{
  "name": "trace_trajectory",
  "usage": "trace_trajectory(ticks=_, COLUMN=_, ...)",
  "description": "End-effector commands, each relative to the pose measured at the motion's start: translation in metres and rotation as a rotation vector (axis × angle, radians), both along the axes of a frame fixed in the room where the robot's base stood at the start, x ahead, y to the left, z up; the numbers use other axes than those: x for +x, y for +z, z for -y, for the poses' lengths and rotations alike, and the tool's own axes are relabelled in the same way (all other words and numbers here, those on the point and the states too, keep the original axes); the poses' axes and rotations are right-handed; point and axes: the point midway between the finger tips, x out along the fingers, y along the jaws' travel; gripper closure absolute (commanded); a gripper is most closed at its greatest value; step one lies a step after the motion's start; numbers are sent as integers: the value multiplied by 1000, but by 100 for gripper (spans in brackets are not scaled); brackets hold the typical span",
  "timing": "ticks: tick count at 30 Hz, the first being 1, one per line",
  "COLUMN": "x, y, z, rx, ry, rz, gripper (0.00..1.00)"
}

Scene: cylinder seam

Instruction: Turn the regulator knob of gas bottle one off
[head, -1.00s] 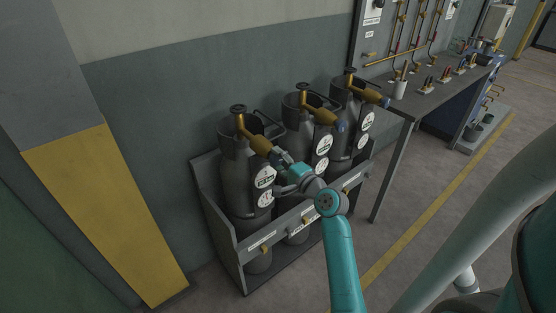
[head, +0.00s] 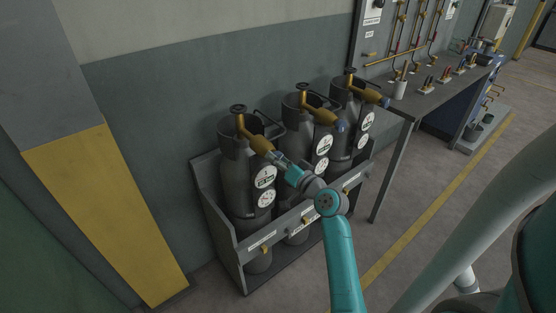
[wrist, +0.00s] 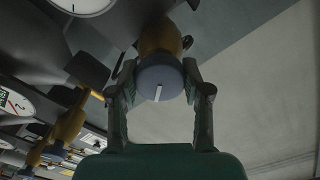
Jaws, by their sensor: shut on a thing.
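Three grey gas bottles stand in a row in a rack against the wall. The leftmost bottle (head: 240,185) has a brass regulator (head: 258,141) sticking out toward me at its top. In the wrist view, its blue-grey round knob (wrist: 159,83) faces the camera and bears a white mark. My gripper (wrist: 158,88) is shut on this knob, one finger on each side. In the head view, my gripper (head: 281,159) meets the front end of the regulator and hides the knob.
The middle bottle (head: 299,142) and the right bottle (head: 346,125) stand close by on the right, with their own brass regulators. The rack's front rail (head: 262,240) runs below my arm. A workbench (head: 424,100) stands further right.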

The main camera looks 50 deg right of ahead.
Motion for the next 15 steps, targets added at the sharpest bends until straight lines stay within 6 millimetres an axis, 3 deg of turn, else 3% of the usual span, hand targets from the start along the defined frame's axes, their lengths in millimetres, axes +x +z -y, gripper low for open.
trace_trajectory(ticks=15, x=0, y=-2, z=-1, rx=-466, ry=3, rz=-138, gripper=87)
